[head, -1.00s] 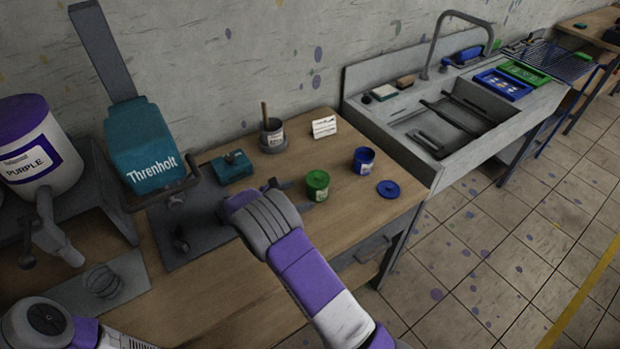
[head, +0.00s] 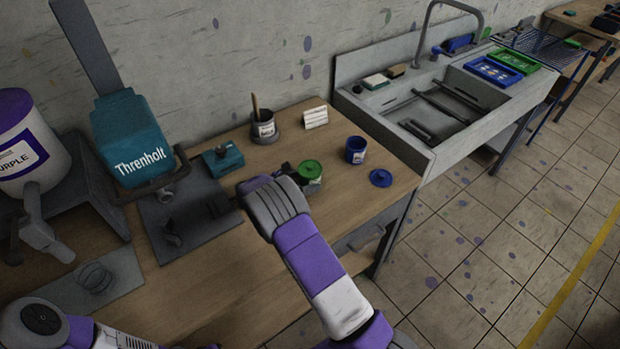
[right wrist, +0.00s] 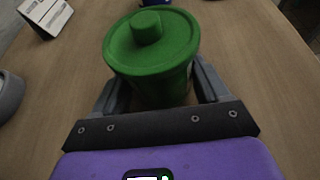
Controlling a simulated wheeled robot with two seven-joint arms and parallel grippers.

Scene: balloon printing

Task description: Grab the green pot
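The green pot (head: 309,172) stands upright with its green lid on the wooden workbench (head: 225,265). My right gripper (head: 292,171) is right at the pot, and its hand hides part of it in the head view. In the right wrist view, the lidded green pot (right wrist: 152,50) lies between the two fingers (right wrist: 158,92) of the right gripper. The fingers are spread, one on each side of the pot; contact with its sides cannot be made out. My left arm shows at the lower left of the head view, but its gripper is not in view.
A blue pot (head: 355,150) and its loose blue lid (head: 381,178) are to the right of the green pot. Behind stand a grey pot (head: 264,128) with a stick and a white card (head: 315,117). A teal Threnholt machine (head: 133,140) is at the left.

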